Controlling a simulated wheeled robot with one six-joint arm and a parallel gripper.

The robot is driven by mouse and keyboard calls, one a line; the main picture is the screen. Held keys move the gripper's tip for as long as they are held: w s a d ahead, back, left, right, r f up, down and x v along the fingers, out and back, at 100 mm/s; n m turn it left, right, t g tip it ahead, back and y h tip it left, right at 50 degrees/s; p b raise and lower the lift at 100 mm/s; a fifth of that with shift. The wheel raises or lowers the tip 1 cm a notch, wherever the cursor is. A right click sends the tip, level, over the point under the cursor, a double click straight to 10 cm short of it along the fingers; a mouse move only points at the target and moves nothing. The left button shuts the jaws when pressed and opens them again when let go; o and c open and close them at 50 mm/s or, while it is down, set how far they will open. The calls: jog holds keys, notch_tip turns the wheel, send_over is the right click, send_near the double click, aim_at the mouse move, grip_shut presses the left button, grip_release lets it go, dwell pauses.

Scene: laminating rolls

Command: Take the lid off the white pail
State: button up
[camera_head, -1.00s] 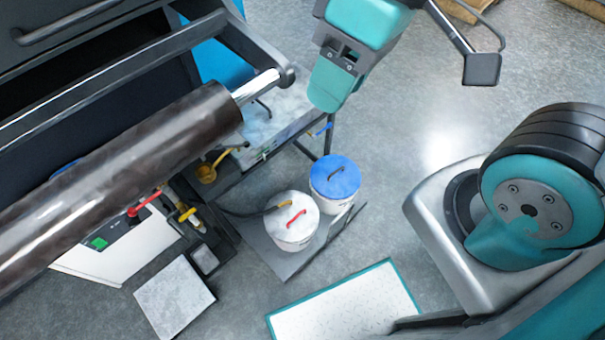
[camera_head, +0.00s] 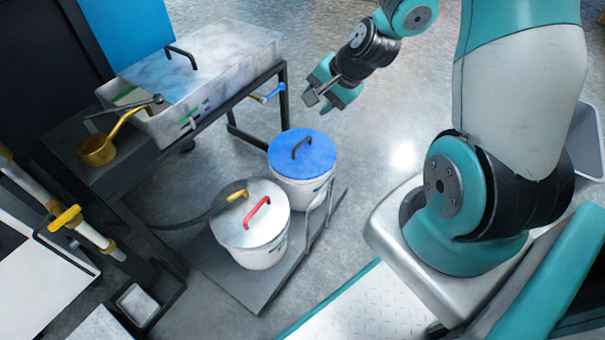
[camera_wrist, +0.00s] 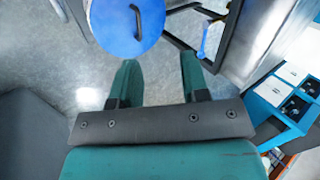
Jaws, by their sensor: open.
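A white pail (camera_head: 262,257) with a pale lid (camera_head: 232,216) and a red handle (camera_head: 257,212) stands on a low grey platform. The lid is on it, and a dark hose with a yellow end reaches over it. Behind it to the right is a second white-bodied pail (camera_head: 300,191) with a blue lid (camera_head: 303,153) and a black handle. My gripper (camera_head: 325,98) is open and empty, above and beyond the blue-lidded pail. In the wrist view my open fingers (camera_wrist: 158,62) point toward the blue lid (camera_wrist: 108,25), apart from it. The pale lid is not in the wrist view.
A bench (camera_head: 150,150) with a large lidded tray (camera_head: 205,75) and a brass ladle (camera_head: 97,150) stands left of the pails. The low platform (camera_head: 265,291) has a rail on its right. Open floor (camera_head: 400,120) lies right of the blue-lidded pail.

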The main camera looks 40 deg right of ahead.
jog(key=d+f+m+h+b, duration=0.1)
jog(key=d+f+m+b, duration=0.25)
jog(key=f, duration=0.55)
jog(key=b, duration=0.6)
send_near(299, 146)
jog(key=f, duration=0.1)
jog(key=w+f+n, duration=0.1)
jog(key=shift+w+f+t, duration=0.15)
jog(key=shift+f+t, duration=0.15)
jog(key=shift+f, duration=0.05)
jog(key=shift+w+f, duration=0.35)
jog(key=shift+f, duration=0.05)
jog(key=b+x, duration=0.4)
jog(key=shift+a+f, duration=0.25)
jog(key=shift+f, duration=0.05)
jog(key=shift+w+f, duration=0.2)
jog(key=shift+f, duration=0.05)
jog(key=shift+r, duration=0.15)
grip_shut()
